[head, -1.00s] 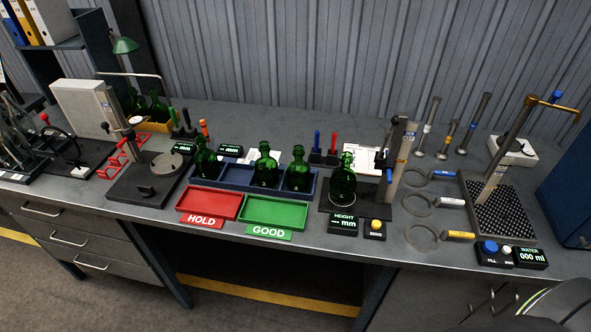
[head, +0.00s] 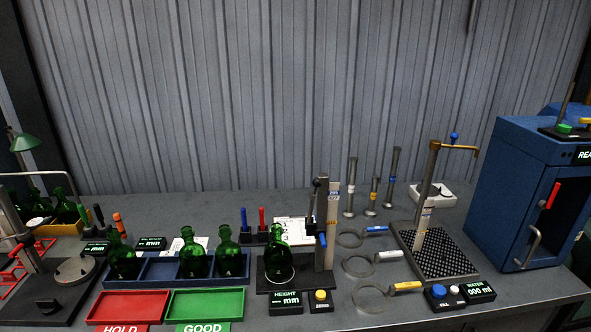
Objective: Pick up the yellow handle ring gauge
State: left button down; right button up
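The yellow handle ring gauge (head: 405,287) lies flat on the bench, its metal ring to the left of its yellow handle. It is the nearest of a column of ring gauges. The white handle ring gauge (head: 388,256) lies behind it, and the blue handle ring gauge (head: 376,230) lies farthest back. The yellow one lies just left of the fill button box and right of the height gauge's zero button. Nothing covers it. Neither of my grippers shows in the head view.
A water stand (head: 437,262) with a perforated tray is right of the gauges, with a blue cabinet (head: 515,200) beyond. A height gauge (head: 326,235) with a green bottle (head: 279,258) stands left. Red (head: 128,307) and green trays (head: 205,304) are front left.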

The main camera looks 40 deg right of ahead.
aim_at(417, 284)
jog(key=z, duration=1.8)
